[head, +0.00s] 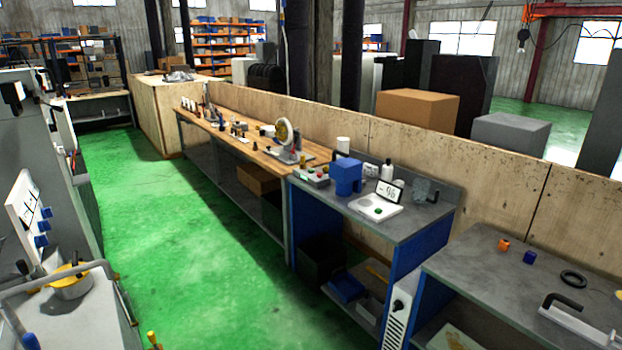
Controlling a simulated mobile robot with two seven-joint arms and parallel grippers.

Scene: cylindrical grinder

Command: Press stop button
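A small grey box (312,178) with small red and green parts on top sits on the bench in the middle, left of a blue block-like object (345,177). It is too small to tell whether one of its parts is a stop button. A grey machine (40,120) stands along the left edge. A pale panel with blue knobs (42,226) and a yellow round part (70,280) show at the lower left. No stop button can be made out for certain on the machine. Neither of my grippers is in view.
A green floor aisle (190,250) runs clear between the machine and the benches. A wooden-topped bench (220,124) holds a round wheel device (285,134). A grey bench (500,275) with small orange and blue cubes stands at the right. A plywood wall (430,155) backs the benches.

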